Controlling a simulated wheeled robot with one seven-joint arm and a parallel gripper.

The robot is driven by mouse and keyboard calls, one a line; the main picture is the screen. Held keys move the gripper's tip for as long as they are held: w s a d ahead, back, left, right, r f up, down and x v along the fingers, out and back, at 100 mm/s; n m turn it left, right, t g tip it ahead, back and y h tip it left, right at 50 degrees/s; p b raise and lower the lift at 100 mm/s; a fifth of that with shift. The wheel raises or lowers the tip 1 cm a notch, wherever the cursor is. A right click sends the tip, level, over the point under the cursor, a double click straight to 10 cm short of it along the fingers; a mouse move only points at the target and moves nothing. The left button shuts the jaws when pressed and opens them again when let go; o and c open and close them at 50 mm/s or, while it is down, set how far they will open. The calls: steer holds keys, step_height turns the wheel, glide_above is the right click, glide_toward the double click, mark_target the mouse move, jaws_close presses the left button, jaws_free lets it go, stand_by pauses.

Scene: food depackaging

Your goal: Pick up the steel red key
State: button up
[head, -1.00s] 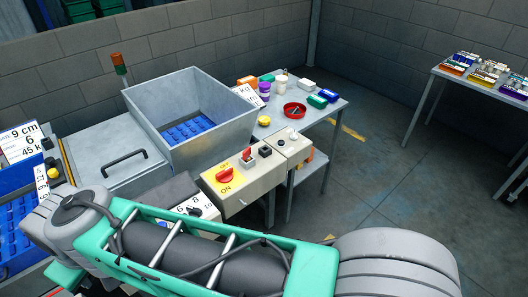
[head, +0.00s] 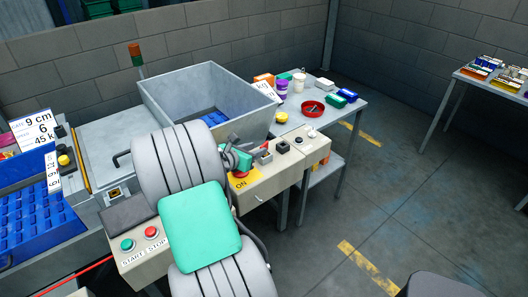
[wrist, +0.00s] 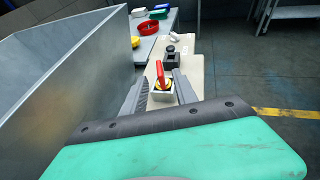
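The red key (wrist: 160,73) stands up from a yellow disc on a small pale switch box (wrist: 162,96) in the wrist view. In the head view only a bit of red (head: 255,145) shows beside my gripper (head: 238,154); the rest is hidden there. In the wrist view my gripper (wrist: 159,84) is open, one dark finger on each side of the key and its box. The key appears between the fingers, with gaps on both sides. I cannot tell how far in front of the fingertips it is.
A large steel bin (head: 200,85) rises close to my gripper's left. A black switch (wrist: 171,59) stands beyond the key on the cream control panel (head: 276,180). The side table (head: 328,114) holds a red bowl (head: 312,108) and small containers. Open floor lies to the right.

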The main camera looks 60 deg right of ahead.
steer(key=x, duration=0.3)
steer(key=p+x, duration=0.1)
steer(key=x, duration=0.2)
steer(key=shift+f, duration=0.4)
steer(key=shift+c, duration=0.5)
jaws_close()
